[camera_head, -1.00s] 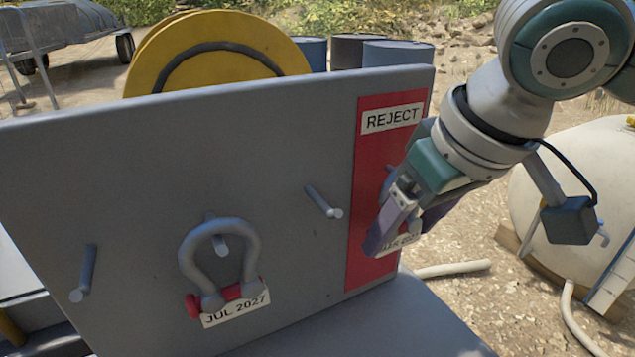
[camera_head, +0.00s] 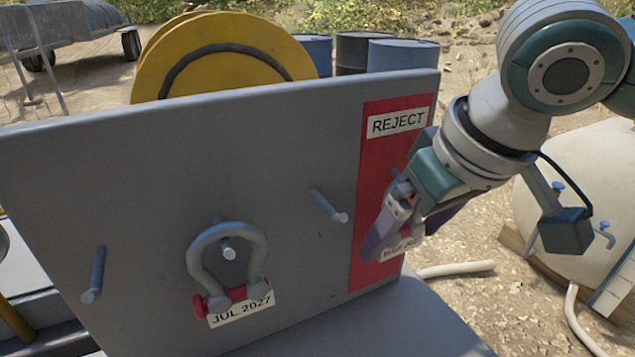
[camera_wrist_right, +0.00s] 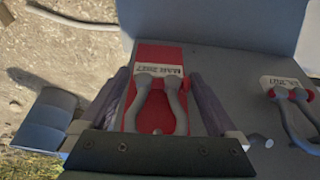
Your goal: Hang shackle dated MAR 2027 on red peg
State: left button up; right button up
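The MAR 2027 shackle (camera_wrist_right: 178,108) is a grey bow with red pin ends and a white tag, in front of the red REJECT panel (camera_head: 378,155). In the head view only its tag (camera_head: 401,249) shows clearly; my gripper hides most of the rest. The red panel's peg is mostly hidden, and a small round end (camera_wrist_right: 157,131) shows inside the bow in the wrist view. My right gripper (camera_head: 402,228) surrounds the shackle with fingers spread, and gaps show on both sides in the wrist view. My left gripper is not in view.
A JUL 2027 shackle (camera_head: 196,263) hangs on the middle peg of the grey board (camera_head: 140,150). Bare pegs stand at its left (camera_head: 94,276) and right (camera_head: 328,206). A yellow reel (camera_head: 215,50) and blue drums (camera_head: 400,53) stand behind. A white tank (camera_head: 560,165) is at right.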

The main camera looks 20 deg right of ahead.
pick_arm(q)
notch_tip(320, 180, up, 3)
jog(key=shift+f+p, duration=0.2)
jog(key=shift+p, duration=1.05)
pick_arm(e)
jog(key=v, duration=1)
